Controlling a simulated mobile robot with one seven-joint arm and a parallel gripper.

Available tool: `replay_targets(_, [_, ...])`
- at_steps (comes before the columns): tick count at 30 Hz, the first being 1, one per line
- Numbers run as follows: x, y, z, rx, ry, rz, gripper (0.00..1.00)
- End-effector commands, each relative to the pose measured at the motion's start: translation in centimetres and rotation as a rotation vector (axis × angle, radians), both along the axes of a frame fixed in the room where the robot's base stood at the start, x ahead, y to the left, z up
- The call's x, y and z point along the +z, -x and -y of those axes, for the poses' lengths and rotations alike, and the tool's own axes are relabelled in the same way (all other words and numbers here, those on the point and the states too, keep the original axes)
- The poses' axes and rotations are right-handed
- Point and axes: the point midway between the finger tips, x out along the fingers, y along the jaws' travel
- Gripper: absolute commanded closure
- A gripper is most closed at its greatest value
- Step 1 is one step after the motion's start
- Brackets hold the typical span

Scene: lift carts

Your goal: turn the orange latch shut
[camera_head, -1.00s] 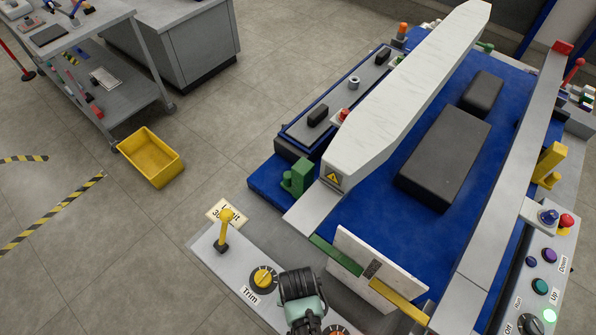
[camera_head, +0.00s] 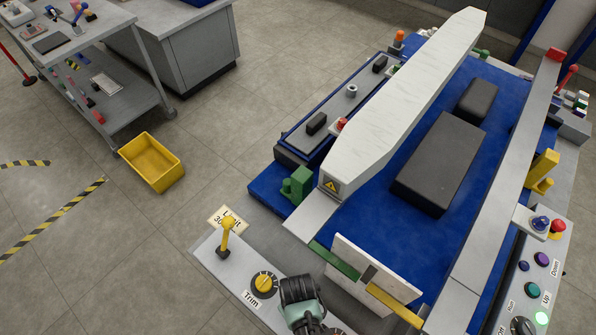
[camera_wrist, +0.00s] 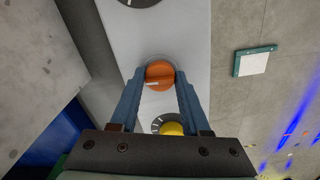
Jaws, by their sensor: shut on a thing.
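The orange latch (camera_wrist: 160,77) is a round orange knob with a small pale mark at its left side, on a light grey panel (camera_wrist: 198,50). In the wrist view my gripper (camera_wrist: 161,70) has its two blue fingers closed on the sides of the knob. In the head view my gripper (camera_head: 305,322) is at the bottom edge, over the panel and right of the yellow Trim knob (camera_head: 264,284). There the latch is mostly hidden or cut off by the frame edge. The exact angle of the latch is hard to tell.
A yellow-topped lever (camera_head: 227,232) stands on the panel near the Limit label. The blue lift cart (camera_head: 375,195) with grey boxes and a white beam (camera_head: 405,105) lies beyond. A button panel (camera_head: 545,270) is at right. A yellow bin (camera_head: 152,162) sits on open floor.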

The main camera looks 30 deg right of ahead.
Motion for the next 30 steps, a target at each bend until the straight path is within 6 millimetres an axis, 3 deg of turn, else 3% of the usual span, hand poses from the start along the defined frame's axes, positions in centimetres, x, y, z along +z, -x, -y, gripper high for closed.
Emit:
replay_targets(23, [0.05, -0.12, 0.01, 0.097, 0.001, 0.003, 1.0])
replay_targets(24, [0.05, -0.12, 0.01, 0.097, 0.001, 0.003, 0.46])
replay_targets(28, [0.04, -0.1, 0.01, 0.096, 0.001, 0.002, 0.23])
replay_targets(30, [0.03, -0.08, 0.0, 0.096, 0.001, 0.002, 0.23])
